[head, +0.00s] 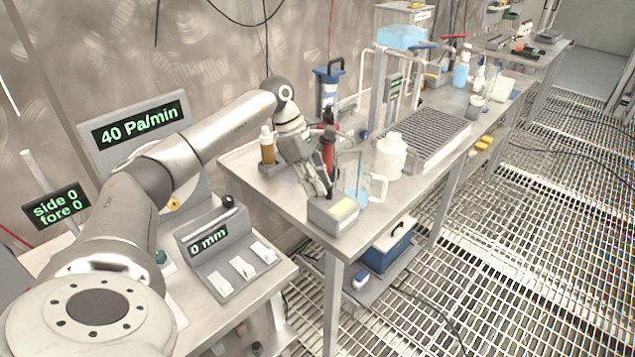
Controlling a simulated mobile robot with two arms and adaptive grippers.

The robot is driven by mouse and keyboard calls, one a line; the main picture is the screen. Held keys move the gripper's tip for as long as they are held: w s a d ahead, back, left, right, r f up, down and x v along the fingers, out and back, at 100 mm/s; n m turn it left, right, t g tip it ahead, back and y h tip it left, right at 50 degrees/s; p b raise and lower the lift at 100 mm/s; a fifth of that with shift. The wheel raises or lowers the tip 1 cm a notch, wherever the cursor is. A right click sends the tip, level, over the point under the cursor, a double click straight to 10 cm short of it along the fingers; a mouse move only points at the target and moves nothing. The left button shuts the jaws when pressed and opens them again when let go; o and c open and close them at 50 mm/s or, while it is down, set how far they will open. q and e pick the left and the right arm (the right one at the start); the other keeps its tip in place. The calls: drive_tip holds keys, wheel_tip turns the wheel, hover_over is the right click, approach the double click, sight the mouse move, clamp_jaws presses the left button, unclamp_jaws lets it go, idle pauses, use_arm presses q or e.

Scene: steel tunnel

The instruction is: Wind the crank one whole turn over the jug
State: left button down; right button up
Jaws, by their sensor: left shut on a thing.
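My left gripper (322,184) reaches over the table beyond the gap. It is shut on a slim dark upright piece, probably the crank's grip; my fingers hide most of it. A red part (328,150) stands just behind the fingers, and I cannot tell how it joins the crank. The clear jug (363,192), with a little blue liquid and a handle on its right, stands upright just right of the gripper, apart from the fingers as far as I can see. My right gripper is out of view.
A grey box with a yellow label (334,215) sits at the near table edge. A brown bottle (267,148) stands left of the gripper, a white jar (391,155) right of the jug. A ribbed drain tray (430,138) lies beyond. Grated floor (520,240) is open at right.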

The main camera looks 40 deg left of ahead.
use_arm(q)
drive_tip(key=shift+a, duration=0.1)
idle(0.4)
drive_tip(key=c, duration=1.4)
unclamp_jaws()
drive_tip(key=shift+o, duration=0.2)
drive_tip(key=v, duration=1.2)
